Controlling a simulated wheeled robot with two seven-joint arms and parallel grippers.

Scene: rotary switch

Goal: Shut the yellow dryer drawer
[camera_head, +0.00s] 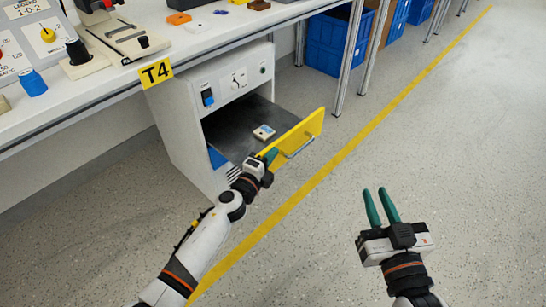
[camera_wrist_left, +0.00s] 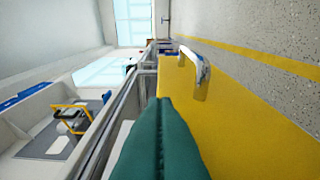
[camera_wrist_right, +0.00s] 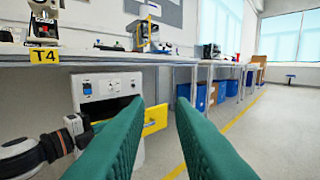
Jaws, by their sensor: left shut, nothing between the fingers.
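The yellow dryer drawer (camera_head: 309,134) is pulled out of the white dryer cabinet (camera_head: 179,116) under the bench. Its dark tray (camera_head: 232,128) holds a small pale box (camera_head: 264,132). My left gripper (camera_head: 270,156) is shut and empty at the left end of the yellow front; in the left wrist view its green fingers (camera_wrist_left: 160,140) lie together beside the yellow panel (camera_wrist_left: 228,105) and below the metal handle (camera_wrist_left: 200,72). I cannot tell if they touch the panel. My right gripper (camera_head: 381,207) is open and empty over the floor, away from the drawer.
The white bench (camera_head: 110,75) with a T4 label stands above the cabinet. Blue crates (camera_head: 334,45) stand under the bench at the back, behind metal legs (camera_head: 350,60). The floor at the right is clear, crossed by a yellow line (camera_head: 365,133).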

